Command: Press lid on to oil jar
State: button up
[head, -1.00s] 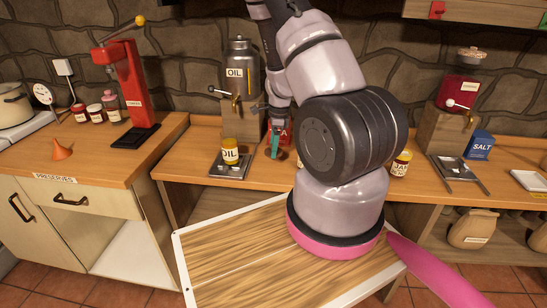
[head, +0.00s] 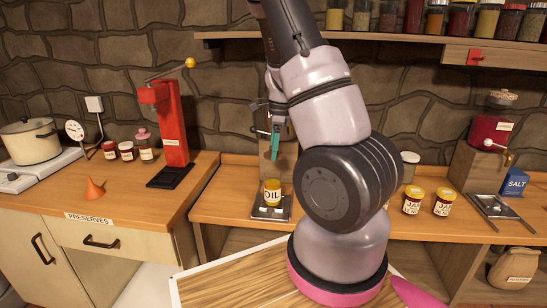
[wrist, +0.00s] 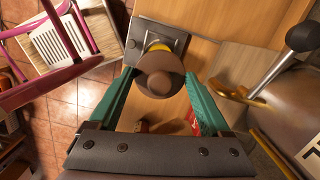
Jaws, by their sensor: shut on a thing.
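The oil jar (head: 272,192), a small yellow jar labelled OIL, stands upright and uncovered on a grey metal plate (head: 285,213) on the wooden counter. My gripper (head: 275,150), with teal fingers, is above the jar with a clear gap. In the wrist view the fingers are shut on a round brown lid (wrist: 158,80). Beyond it the yellow jar (wrist: 160,46) is partly hidden by the lid, on the plate (wrist: 137,27). The lid is too small to make out in the head view. I cannot tell how exactly it lines up with the jar.
A brass tap (wrist: 232,93) juts out right of the gripper in the wrist view; my arm mostly hides its dispenser in the head view. Two jam jars (head: 413,201) stand to the right. A red press (head: 170,130) stands at the left. The counter left of the plate is clear.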

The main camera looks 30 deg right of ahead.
jog(key=shift+a+f, duration=0.15)
jog(key=shift+f, duration=0.2)
jog(key=shift+w+f, duration=0.1)
jog(key=shift+f, duration=2.7)
jog(key=shift+f, duration=0.1)
jog(key=o, duration=1.1)
jog(key=shift+r, duration=3.5)
